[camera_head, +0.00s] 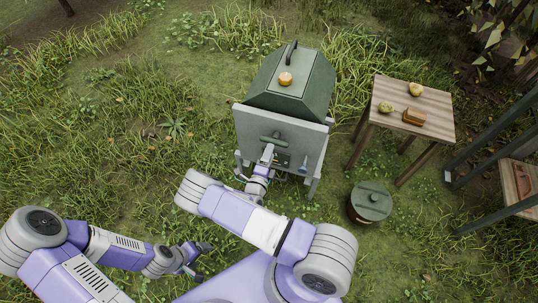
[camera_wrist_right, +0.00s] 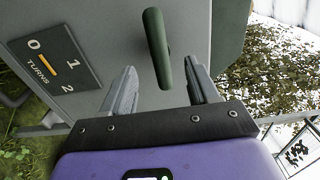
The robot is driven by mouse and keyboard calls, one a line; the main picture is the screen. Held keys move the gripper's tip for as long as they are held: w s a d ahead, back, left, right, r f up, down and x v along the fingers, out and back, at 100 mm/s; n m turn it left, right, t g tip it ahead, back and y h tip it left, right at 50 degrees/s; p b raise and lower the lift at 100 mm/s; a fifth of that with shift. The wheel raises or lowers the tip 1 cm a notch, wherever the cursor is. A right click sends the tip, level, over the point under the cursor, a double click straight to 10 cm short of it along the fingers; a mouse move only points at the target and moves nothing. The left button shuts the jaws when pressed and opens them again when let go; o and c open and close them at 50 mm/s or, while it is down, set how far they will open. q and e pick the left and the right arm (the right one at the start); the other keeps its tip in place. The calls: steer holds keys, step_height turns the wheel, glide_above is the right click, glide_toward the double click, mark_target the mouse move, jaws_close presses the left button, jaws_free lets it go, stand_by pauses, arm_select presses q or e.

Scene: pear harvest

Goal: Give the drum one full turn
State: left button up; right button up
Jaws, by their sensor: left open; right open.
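A green crank handle (camera_head: 272,138) is on the stand's front panel. My right gripper (camera_head: 266,158) is open at this panel. In the right wrist view the green crank handle (camera_wrist_right: 157,45) lies between the open fingers of my right gripper (camera_wrist_right: 161,80), with gaps showing. A turns plate (camera_wrist_right: 50,65) reads 0, 1, 2, with an orange bar near the 0. My left gripper (camera_head: 200,258) is open and empty above the grass, away from the drum.
A dark-framed shelf (camera_head: 500,205) is at the right edge. Grass left of the drum is clear.

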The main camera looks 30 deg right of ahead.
mark_target(274, 142)
steer(key=shift+w+d, duration=0.1)
steer(key=shift+b+x, duration=0.4)
steer(key=shift+x, duration=2.6)
